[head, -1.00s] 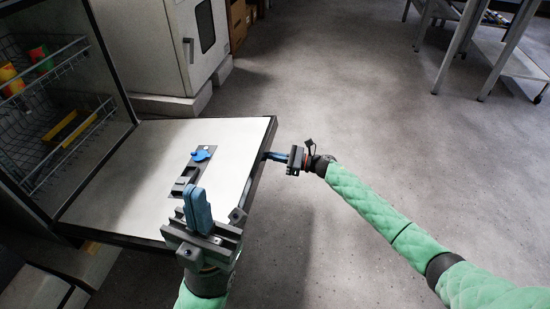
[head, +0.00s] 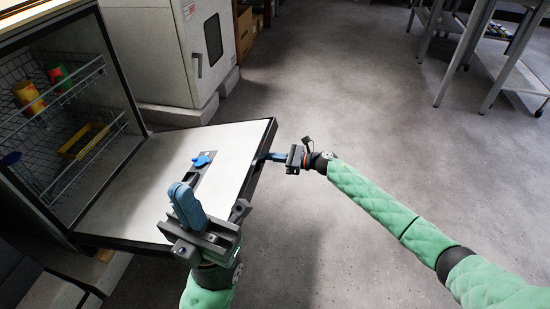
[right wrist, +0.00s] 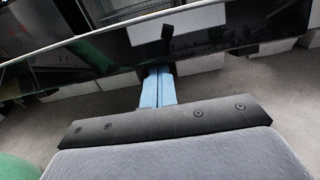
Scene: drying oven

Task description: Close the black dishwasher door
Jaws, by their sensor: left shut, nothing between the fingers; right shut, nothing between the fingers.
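The dishwasher door (head: 222,139) hangs open, low and roughly flat, its pale inner face up and its dark rim toward me. In the right wrist view its glossy black outer side (right wrist: 215,28) spans the upper part. My right gripper (head: 264,156) is shut and empty, its blue fingertips at the door's outer right edge; they also show in the right wrist view (right wrist: 158,88), at the panel's lower edge. Exact contact is unclear. My left gripper (head: 183,202) is shut and empty, over the door's near end, covering part of it.
The dishwasher's wire racks (head: 60,120) hold an orange cup (head: 28,97), a red-green cup (head: 58,75) and a yellow item (head: 84,141). A blue detail (head: 202,160) lies on the door's inner face. A white oven cabinet (head: 190,55) stands behind.

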